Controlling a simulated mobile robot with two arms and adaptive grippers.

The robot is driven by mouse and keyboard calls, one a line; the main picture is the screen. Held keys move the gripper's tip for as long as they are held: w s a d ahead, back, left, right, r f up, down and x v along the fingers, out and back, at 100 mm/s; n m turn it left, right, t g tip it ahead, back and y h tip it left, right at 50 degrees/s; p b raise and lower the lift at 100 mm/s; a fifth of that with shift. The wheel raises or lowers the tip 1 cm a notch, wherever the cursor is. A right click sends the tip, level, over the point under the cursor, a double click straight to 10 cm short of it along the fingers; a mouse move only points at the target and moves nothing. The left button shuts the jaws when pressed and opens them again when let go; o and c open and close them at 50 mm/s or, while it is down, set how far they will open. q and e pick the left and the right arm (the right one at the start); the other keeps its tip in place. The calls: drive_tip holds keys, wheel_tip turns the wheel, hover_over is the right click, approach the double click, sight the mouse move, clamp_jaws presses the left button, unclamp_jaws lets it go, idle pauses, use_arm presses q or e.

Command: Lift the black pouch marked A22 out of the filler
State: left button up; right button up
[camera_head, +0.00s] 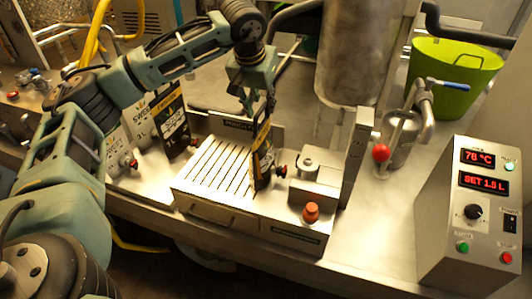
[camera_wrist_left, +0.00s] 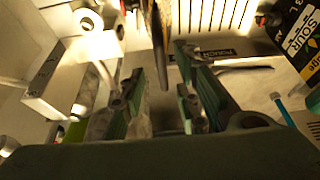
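A black pouch (camera_head: 262,158) with a yellow band stands upright in the filler (camera_head: 215,168), at the right end of its slotted drip tray. Its marking is too small to read. My left gripper (camera_head: 248,104) is at the pouch's top, pointing down. In the left wrist view the two green fingers (camera_wrist_left: 160,85) stand apart, with the pouch's thin dark edge (camera_wrist_left: 158,40) between them; I see no clear grip on it. My right gripper is in neither view.
Another black pouch (camera_head: 172,125) and a white pouch (camera_head: 140,123) stand left of the tray. A red-knobbed lever (camera_head: 381,153), a control box (camera_head: 470,215) and a green bucket (camera_head: 452,78) are to the right. A steel cylinder (camera_head: 350,50) stands behind.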

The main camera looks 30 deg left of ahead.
sight(264, 119)
use_arm(q)
drive_tip(key=shift+w+f, duration=0.15)
drive_tip(key=shift+f, duration=0.15)
wheel_tip(264, 119, down, 2)
drive_tip(key=shift+w+a+f+p, duration=0.1)
drive_tip(key=shift+p, duration=0.5)
drive_tip(key=p+x, duration=0.1)
drive_tip(key=x, duration=0.2)
drive_tip(key=shift+w+f, duration=0.15)
drive_tip(key=shift+f, duration=0.2)
drive_tip(key=shift+w+a+f, duration=0.15)
drive_tip(key=shift+f, duration=0.25)
drive_tip(key=c, duration=0.6)
clamp_jaws()
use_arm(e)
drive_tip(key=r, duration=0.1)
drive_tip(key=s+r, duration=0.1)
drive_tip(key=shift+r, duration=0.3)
